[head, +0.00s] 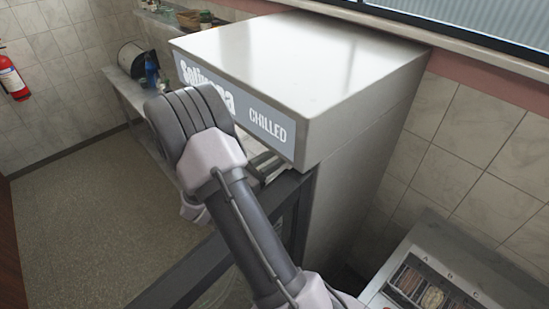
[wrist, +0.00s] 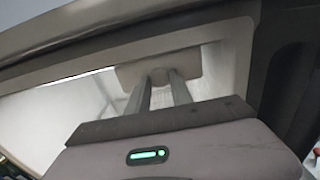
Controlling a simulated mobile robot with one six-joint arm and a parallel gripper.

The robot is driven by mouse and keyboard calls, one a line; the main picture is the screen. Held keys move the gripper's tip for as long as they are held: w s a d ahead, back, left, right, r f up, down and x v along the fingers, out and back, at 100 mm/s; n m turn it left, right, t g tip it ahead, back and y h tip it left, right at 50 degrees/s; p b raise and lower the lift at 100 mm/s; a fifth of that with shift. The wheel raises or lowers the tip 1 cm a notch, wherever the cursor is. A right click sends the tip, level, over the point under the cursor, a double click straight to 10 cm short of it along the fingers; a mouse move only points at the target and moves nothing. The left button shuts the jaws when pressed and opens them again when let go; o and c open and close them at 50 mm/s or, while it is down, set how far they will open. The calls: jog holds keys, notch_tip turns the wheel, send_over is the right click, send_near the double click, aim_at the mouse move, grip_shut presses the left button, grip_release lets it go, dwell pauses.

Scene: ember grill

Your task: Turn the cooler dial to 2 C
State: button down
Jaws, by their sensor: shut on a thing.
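The cooler (head: 330,60) is a tall pale metal cabinet with a blue "CHILLED" sign on its front. Its dark-framed door (head: 185,270) appears to stand open toward the front left. In the head view my arm reaches to the cooler's front below the sign and hides my gripper. In the wrist view the two grey fingers of my gripper (wrist: 161,80) reach up to a small pale block (wrist: 158,66), which looks like the dial, on a light interior surface. The fingers are shut on it. Its markings and setting cannot be read.
A counter unit with food trays (head: 435,290) stands at the lower right. A shelf with bottles (head: 150,70) and a red fire extinguisher (head: 12,77) are at the back left. The floor (head: 90,220) on the left is clear.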

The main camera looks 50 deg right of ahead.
jog(key=shift+m, duration=0.3)
jog(key=m+b, duration=1.1)
jog(key=b, duration=0.3)
jog(key=shift+m, duration=0.3)
jog(key=c, duration=1.1)
grip_release()
jog(key=shift+c, duration=0.2)
jog(key=shift+r, duration=0.1)
